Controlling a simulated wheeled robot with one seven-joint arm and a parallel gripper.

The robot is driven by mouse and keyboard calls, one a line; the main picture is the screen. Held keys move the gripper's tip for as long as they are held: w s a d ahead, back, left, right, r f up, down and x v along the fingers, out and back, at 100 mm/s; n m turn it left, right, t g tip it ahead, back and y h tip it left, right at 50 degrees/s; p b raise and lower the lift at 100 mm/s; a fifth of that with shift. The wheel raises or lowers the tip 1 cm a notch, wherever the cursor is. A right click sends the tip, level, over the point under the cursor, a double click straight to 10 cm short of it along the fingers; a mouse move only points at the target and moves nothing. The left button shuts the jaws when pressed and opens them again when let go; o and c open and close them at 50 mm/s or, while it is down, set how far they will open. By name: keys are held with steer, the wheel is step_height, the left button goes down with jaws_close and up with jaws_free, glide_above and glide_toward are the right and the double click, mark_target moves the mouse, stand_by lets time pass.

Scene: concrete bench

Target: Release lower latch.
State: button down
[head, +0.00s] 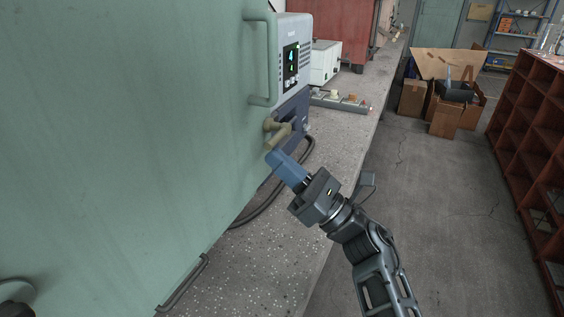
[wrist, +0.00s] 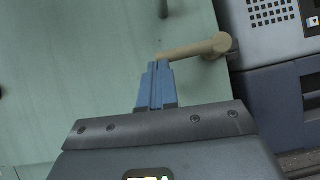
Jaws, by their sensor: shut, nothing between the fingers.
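A large green cabinet door (head: 150,120) fills the left of the head view. A tan latch handle (head: 277,134) sticks out low near its right edge, below a green bar handle (head: 262,58). In the wrist view the latch (wrist: 195,49) runs from a round knob at the right toward the left. My gripper (head: 271,155) has blue fingers, shut with nothing between them. In the wrist view the fingertips (wrist: 158,64) are at the left end of the latch; I cannot tell whether they touch it.
A grey and blue unit with a lit panel (head: 291,62) stands right of the door. A dark cable (head: 268,205) lies on the speckled bench (head: 290,235). A power strip (head: 340,101) lies farther back. Cardboard boxes (head: 446,117) and a red shelf (head: 535,130) stand beyond open floor at right.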

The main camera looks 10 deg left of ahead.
steer(key=shift+r+m, duration=0.2)
steer(key=shift+m, duration=0.2)
step_height(320, 180, up, 6)
steer(key=m+t+h+p, duration=0.6)
steer(key=m+h+p, duration=0.1)
steer(key=m+p, duration=0.5)
steer(key=shift+w+m, duration=0.2)
steer(key=shift+m, duration=0.2)
steer(key=shift+w+r+p, duration=0.1)
steer(key=shift+r+p, duration=0.05)
steer(key=shift+p, duration=0.15)
